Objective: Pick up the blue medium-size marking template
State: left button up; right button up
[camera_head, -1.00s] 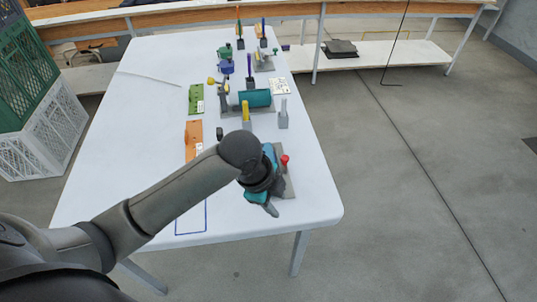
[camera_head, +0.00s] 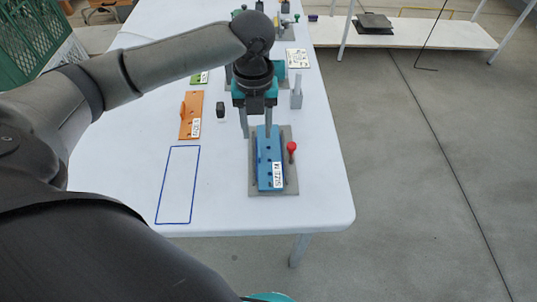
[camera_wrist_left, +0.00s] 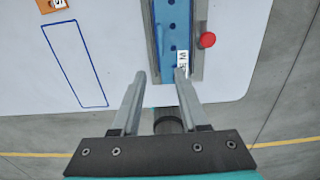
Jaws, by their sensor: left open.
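The blue marking template (camera_head: 264,165) is a long flat plate with holes and a white label. It lies on a grey base plate (camera_head: 290,182) near the table's front right corner. My left gripper (camera_head: 256,134) points down at the template's far end in the head view. Its fingers are apart with nothing held; the wrist view shows the open fingers (camera_wrist_left: 160,74). I cannot tell whether they touch the template. My right gripper is not in view.
A red knob (camera_head: 292,147) stands on the base plate right of the template. An orange template (camera_head: 190,118) and a small black block (camera_head: 220,110) lie left. A blue-outlined rectangle (camera_head: 166,190) on the table is empty. A grey upright piece (camera_head: 297,95) stands behind.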

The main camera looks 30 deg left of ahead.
pick_arm(q)
send_over(259, 152)
jog(key=s, duration=0.1)
jog(key=f, duration=0.4)
jog(key=shift+d+f+b, duration=0.15)
jog(key=shift+d+b, duration=0.15)
jog(key=shift+b, duration=0.1)
notch_tip(259, 152, down, 5)
jog(key=shift+w+f+b, duration=0.15)
jog(key=shift+b, duration=0.75)
grip_shut()
